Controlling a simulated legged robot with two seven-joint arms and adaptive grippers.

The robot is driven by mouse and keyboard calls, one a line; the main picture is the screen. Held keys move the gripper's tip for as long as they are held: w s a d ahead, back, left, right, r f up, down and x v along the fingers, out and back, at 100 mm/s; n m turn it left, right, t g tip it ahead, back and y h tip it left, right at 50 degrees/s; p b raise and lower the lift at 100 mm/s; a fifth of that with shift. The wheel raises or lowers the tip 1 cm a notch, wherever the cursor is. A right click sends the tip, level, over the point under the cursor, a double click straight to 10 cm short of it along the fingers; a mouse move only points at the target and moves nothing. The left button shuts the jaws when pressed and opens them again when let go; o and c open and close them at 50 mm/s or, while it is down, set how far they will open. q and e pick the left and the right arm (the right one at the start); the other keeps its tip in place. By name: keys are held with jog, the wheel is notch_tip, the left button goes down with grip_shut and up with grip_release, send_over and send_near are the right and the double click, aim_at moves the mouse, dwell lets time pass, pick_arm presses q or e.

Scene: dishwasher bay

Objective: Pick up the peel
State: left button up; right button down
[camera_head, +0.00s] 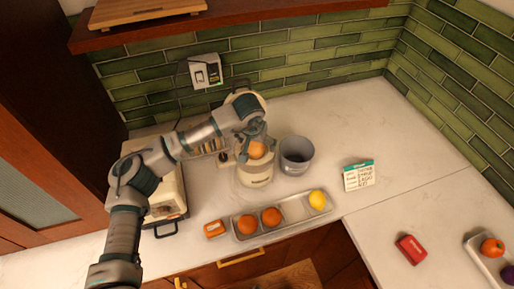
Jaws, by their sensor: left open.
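My left arm comes in from the left, and its gripper (254,136) is open, above the cream juicer on the counter. An orange, rounded piece (257,151), apparently the peel, sits on top of the juicer (254,176), just below and partly between the fingers. The fingers cover part of it, and I cannot tell whether they touch it. My right gripper is not in view.
A grey cup (296,154) stands close to the juicer's right. A metal tray (292,217) in front holds two oranges (271,217) and a lemon (317,200). A toaster-like appliance (168,200) is at left.

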aim_at(256, 146)
pick_arm(q)
jog(key=shift+x, duration=1.25)
jog(key=shift+w+a+f, duration=0.15)
jog(key=shift+w+f, duration=0.05)
jog(key=shift+f, duration=0.05)
jog(key=shift+a, duration=0.6)
jog(key=c, duration=1)
jog(key=shift+s+d, duration=0.1)
jog(key=shift+d, duration=0.35)
jog(key=c, duration=0.4)
jog(key=shift+d, duration=0.15)
jog(key=shift+c, duration=0.2)
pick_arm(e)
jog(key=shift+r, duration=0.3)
pick_arm(q)
jog(key=shift+r, duration=0.1)
